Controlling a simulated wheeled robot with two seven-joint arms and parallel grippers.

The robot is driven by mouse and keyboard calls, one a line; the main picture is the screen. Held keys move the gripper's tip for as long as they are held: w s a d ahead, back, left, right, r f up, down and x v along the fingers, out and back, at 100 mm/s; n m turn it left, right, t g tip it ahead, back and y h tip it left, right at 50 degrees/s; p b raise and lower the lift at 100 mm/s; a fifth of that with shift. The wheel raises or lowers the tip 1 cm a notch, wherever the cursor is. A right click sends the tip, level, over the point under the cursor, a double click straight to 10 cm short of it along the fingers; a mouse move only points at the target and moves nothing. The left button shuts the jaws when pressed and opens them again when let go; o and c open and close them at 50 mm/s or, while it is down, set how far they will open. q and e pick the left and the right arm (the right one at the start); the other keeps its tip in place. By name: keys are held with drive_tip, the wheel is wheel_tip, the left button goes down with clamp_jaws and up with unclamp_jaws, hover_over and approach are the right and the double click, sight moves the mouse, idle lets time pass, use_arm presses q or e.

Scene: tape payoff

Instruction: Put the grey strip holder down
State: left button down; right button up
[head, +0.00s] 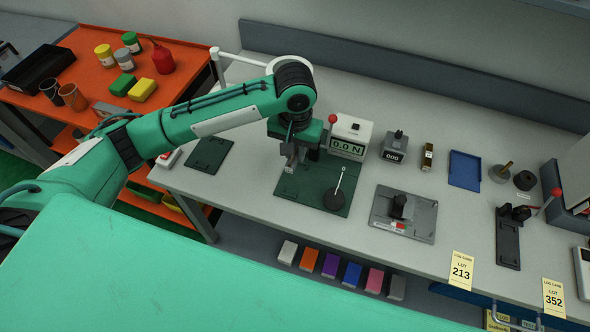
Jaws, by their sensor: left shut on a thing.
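My left gripper (291,148) reaches in from the left and points down over the dark green mat (295,188). It is shut on a small grey piece, which looks like the grey strip holder (289,164), at the mat's upper left part. The jaws and arm hide much of it, and I cannot tell whether it touches the mat. My right gripper is out of view.
A force gauge box reading 0.0 N (350,136) stands just right of the gripper. A grey fixture plate (416,225) lies further right.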

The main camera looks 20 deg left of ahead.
use_arm(q)
hover_over(295, 179)
wheel_tip(295, 179, down, 5)
drive_tip(key=shift+f, duration=0.1)
wheel_tip(295, 179, down, 3)
drive_tip(key=shift+f+p, duration=0.15)
drive_tip(key=shift+p, duration=0.4)
drive_tip(key=shift+f, duration=0.4)
drive_tip(key=c, duration=1.3)
unclamp_jaws()
drive_tip(key=shift+f, duration=0.1)
